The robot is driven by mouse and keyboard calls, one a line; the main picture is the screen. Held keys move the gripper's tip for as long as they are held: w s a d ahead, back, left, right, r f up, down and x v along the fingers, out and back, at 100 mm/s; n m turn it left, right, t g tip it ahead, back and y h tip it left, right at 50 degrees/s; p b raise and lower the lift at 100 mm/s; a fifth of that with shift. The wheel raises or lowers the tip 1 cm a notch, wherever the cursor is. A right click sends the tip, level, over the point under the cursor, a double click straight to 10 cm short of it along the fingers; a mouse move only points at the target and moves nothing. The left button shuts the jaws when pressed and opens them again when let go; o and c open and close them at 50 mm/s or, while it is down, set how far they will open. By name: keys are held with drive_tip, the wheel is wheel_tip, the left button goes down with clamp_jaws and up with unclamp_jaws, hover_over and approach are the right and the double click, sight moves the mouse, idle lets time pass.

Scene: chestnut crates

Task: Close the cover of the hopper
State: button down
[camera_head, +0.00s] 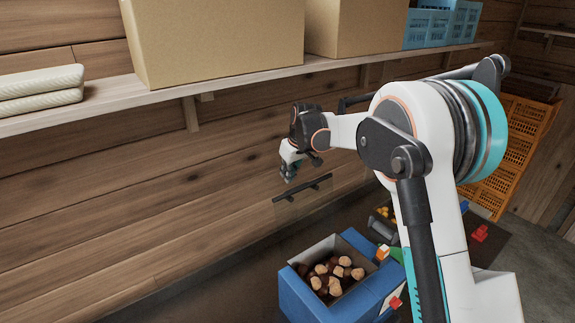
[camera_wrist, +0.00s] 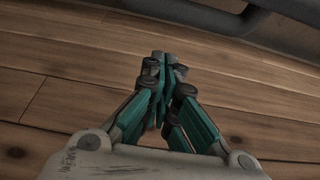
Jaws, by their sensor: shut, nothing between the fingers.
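The hopper (camera_head: 294,290) is a blue box with an open top, low in the middle of the head view, with brown chestnuts (camera_head: 335,274) inside. Its cover (camera_head: 303,212) looks like a clear panel standing up at the back of the box, so the hopper is open. A dark handle bar (camera_head: 302,188) runs along the panel's top edge. My gripper (camera_head: 289,180) is shut and empty, just above and to the left of the bar. In the wrist view my gripper's fingertips (camera_wrist: 163,60) meet, and a dark bar (camera_wrist: 235,16), probably the handle, crosses the top right, apart from them.
A wooden shelf (camera_head: 115,97) with cardboard boxes (camera_head: 215,40) runs along the wall above my arm. Orange crates (camera_head: 515,150) stand at the right. Small coloured pieces (camera_head: 480,233) lie right of the hopper. The wall left of my gripper is clear.

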drive_tip(key=s, duration=0.1)
drive_tip(key=s+d, duration=0.1)
drive_tip(key=shift+s+d, duration=0.3)
drive_tip(key=shift+s+d+r, duration=0.1)
drive_tip(key=shift+s, duration=0.05)
